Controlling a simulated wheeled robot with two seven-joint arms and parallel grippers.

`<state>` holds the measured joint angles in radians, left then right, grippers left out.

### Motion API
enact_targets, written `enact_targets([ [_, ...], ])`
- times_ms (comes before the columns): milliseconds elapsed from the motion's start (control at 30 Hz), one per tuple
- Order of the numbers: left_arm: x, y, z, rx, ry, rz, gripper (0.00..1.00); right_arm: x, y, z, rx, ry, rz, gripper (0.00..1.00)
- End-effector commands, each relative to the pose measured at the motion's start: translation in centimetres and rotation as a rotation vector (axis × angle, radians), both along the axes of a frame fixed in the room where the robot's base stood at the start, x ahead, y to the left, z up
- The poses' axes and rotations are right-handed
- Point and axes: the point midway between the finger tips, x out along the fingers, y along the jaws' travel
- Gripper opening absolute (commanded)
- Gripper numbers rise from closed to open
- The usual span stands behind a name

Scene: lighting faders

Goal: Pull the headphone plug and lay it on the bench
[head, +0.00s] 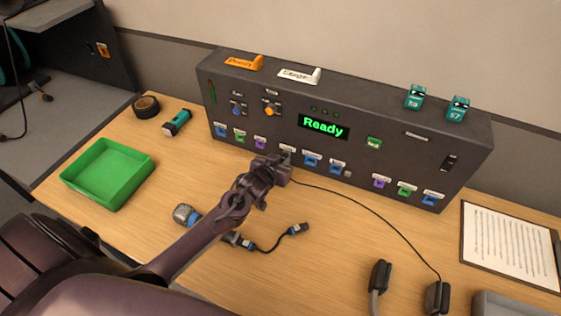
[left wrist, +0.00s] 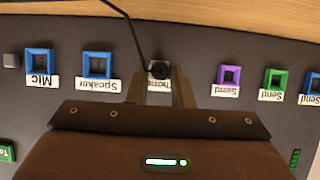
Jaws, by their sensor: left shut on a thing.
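My left gripper (head: 286,158) is at the front panel of the dark console (head: 390,130), at a socket in the lower row. In the left wrist view its two fingers (left wrist: 160,82) are shut on the black headphone plug (left wrist: 160,69), in front of a label partly hidden by the fingers. A thin black cable (head: 371,210) runs from the plug across the bench to the headphones (head: 437,296) at the lower right. I cannot tell whether the plug is fully seated. The wooden bench (head: 330,250) is under it all. My right gripper is not in view.
A microphone (head: 186,215) with a short cable lies near my left forearm. A green tray (head: 108,172), a teal torch (head: 177,122) and a tape roll (head: 146,106) are at the left. A clipboard (head: 510,245) lies at the right. Bench between microphone cable and headphones is mostly clear.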

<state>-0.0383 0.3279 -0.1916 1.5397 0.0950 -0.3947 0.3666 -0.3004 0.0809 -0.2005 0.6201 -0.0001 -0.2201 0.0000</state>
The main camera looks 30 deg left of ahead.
Motion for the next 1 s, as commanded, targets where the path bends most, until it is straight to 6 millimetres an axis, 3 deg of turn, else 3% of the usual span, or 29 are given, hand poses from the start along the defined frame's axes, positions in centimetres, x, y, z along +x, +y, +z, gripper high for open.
enact_targets([
  [267,-0.3,0.0,0.0,0.0,0.001,0.0,0.0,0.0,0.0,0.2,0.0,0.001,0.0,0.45],
  [1000,-3.9,-0.2,0.1,0.0,0.001,0.0,0.0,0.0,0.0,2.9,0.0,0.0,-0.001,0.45],
])
